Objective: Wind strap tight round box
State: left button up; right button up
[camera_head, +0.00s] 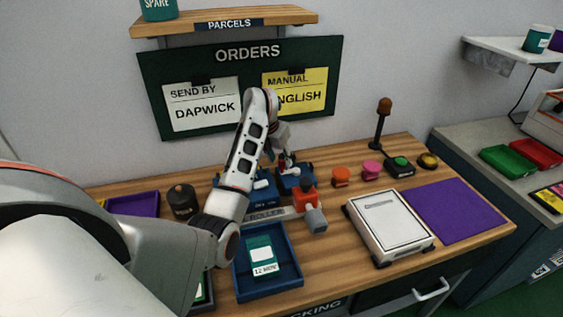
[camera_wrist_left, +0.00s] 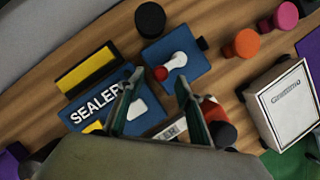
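A pale flat box (camera_head: 388,225) with dark corners lies right of centre on the bench; it also shows in the left wrist view (camera_wrist_left: 288,103). I cannot make out a strap. My left gripper (camera_head: 287,168) hangs over the devices at the middle of the bench. In the left wrist view its two fingers (camera_wrist_left: 157,82) are apart, with nothing visibly held. Just beyond the fingertips is a blue device (camera_wrist_left: 188,50) with a white lever and red knob (camera_wrist_left: 161,73). A blue sealer (camera_wrist_left: 92,112) lies under the left finger. My right gripper is not in view.
A blue tray (camera_head: 268,289) with a green-and-white packet stands in front. A red-and-grey roller handle (camera_head: 306,202) sits near the gripper. A purple mat (camera_head: 456,211) at right is bare.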

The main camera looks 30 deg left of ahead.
pick_arm(q)
jog(key=shift+x, duration=1.05)
jog(key=shift+w+f, duration=0.15)
jog(key=shift+f, duration=0.1)
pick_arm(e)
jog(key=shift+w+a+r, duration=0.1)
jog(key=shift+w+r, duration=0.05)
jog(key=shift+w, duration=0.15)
pick_arm(q)
grip_shut()
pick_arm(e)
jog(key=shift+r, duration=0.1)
